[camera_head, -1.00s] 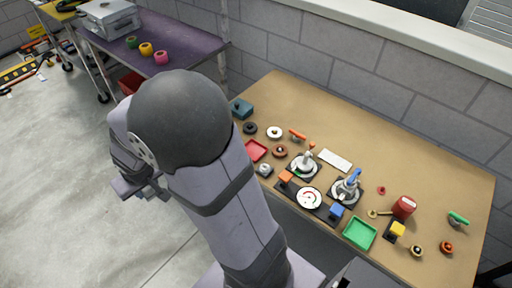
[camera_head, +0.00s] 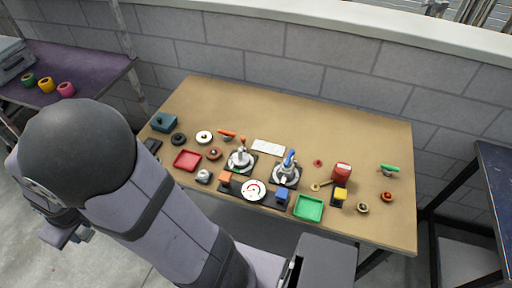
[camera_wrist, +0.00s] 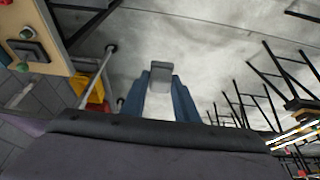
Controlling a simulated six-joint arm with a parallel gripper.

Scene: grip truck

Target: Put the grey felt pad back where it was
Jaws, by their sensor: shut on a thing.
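In the wrist view my gripper (camera_wrist: 161,88) has its two blue-grey fingers closed on a small grey pad (camera_wrist: 160,67), which sits between the fingertips. The floor lies below and beyond it, and the pad touches nothing else that I can see. No empty spot that is clearly the pad's former place can be made out on the brown workbench (camera_head: 330,115).
The workbench carries a red tray (camera_head: 187,160), a green tray (camera_head: 309,207), a white gauge (camera_head: 253,190), a red can (camera_head: 341,172), a teal block (camera_head: 164,122) and a white keyboard-like slab (camera_head: 269,147). A purple table (camera_head: 90,65) stands left. The bench's rear strip is clear.

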